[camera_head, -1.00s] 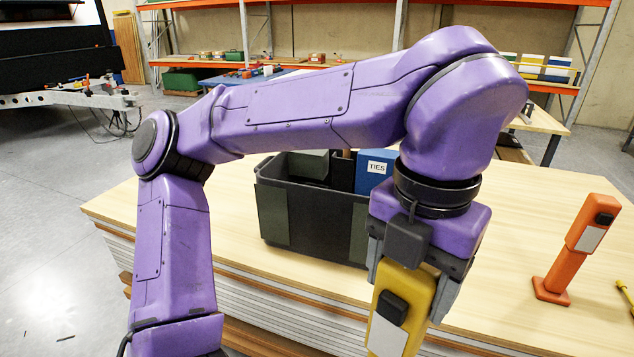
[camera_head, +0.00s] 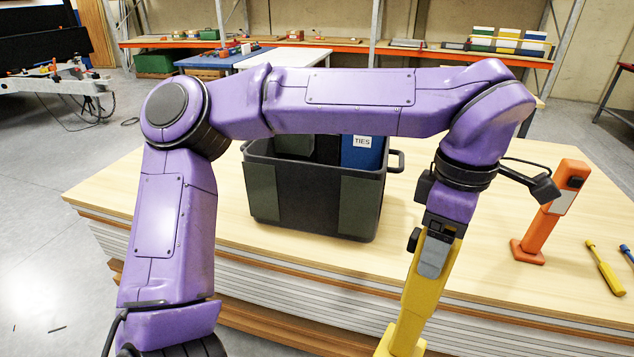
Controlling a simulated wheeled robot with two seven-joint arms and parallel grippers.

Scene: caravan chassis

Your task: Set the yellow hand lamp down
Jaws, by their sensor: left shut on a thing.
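The yellow hand lamp (camera_head: 414,300) is upright, tilted slightly, with its foot low in the picture. My left gripper (camera_head: 436,248) is shut on the lamp's upper part, and a grey finger covers some of it. In the picture the lamp overlaps the front edge of the board stack (camera_head: 300,250); its foot shows below that edge, apart from the top surface. My right gripper is out of view.
A dark crate (camera_head: 312,205) holding a blue TIES box (camera_head: 361,155) stands on the boards behind my arm. Bare wood lies between crate and orange lamp.

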